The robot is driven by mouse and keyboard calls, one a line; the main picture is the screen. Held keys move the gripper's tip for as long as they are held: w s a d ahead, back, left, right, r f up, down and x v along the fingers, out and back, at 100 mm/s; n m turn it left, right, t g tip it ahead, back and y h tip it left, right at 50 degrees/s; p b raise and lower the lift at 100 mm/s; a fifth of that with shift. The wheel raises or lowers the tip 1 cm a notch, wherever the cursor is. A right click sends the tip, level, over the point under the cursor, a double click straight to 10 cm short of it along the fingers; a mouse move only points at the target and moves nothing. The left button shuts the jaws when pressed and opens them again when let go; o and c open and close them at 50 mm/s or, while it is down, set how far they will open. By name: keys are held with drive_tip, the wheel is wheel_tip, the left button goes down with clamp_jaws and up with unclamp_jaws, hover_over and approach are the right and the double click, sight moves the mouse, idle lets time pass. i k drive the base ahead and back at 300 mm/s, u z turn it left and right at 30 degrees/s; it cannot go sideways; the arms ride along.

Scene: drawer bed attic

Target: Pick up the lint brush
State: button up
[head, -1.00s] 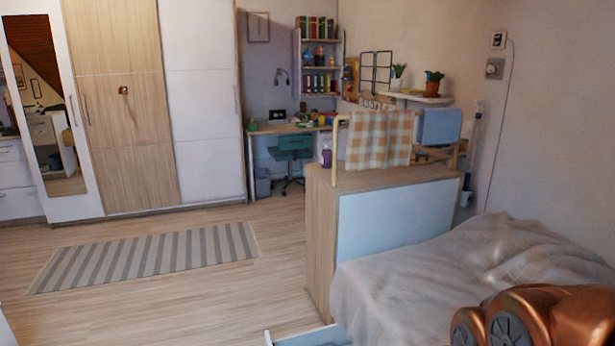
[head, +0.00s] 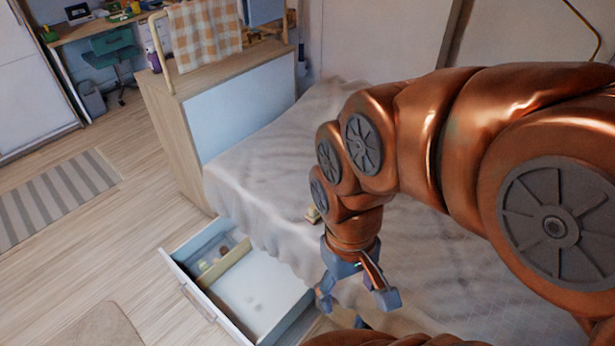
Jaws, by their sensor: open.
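I cannot make out the lint brush for certain. A small yellowish and dark object (head: 313,214) lies on the bed cover just left of my arm, partly hidden by it. It is too small to identify. Small items (head: 204,266) lie in the drawer's far-left compartment, also too small to name.
The drawer (head: 178,278) is pulled out from under the bed (head: 262,165), with a divider and a largely bare white floor. A wooden headboard cabinet (head: 172,125) stands at the bed's far end. A striped rug (head: 55,200) and open wooden floor lie to the left.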

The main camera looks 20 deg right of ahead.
sight(313, 217)
drive_tip(key=z, duration=2.35)
drive_tip(key=k, duration=0.5)
drive_tip(key=u, duration=2.6)
drive_tip(key=i, duration=0.5)
drive_tip(key=u, duration=0.05)
